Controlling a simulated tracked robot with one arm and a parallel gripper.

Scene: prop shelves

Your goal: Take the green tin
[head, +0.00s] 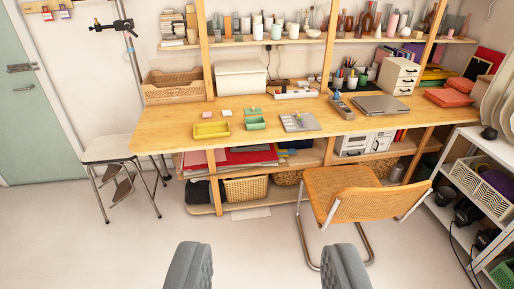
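Two small green open containers stand on the wooden desk, one in front (255,123) and one just behind it (252,112). A yellow-green tray (211,130) lies to their left. A small green cup (362,80) stands among the pen holders farther back on the right. I cannot tell which of these is the green tin. My gripper (267,266) shows as two grey fingers at the bottom edge, wide apart with only floor between them. It is open and empty, well in front of the desk and touching nothing.
The wooden desk (165,128) spans the back. A cane chair (375,205) stands in front of its right part, and a stool (108,148) at its left end. A white rack (440,215) lines the right side. The floor (110,245) at front left is clear.

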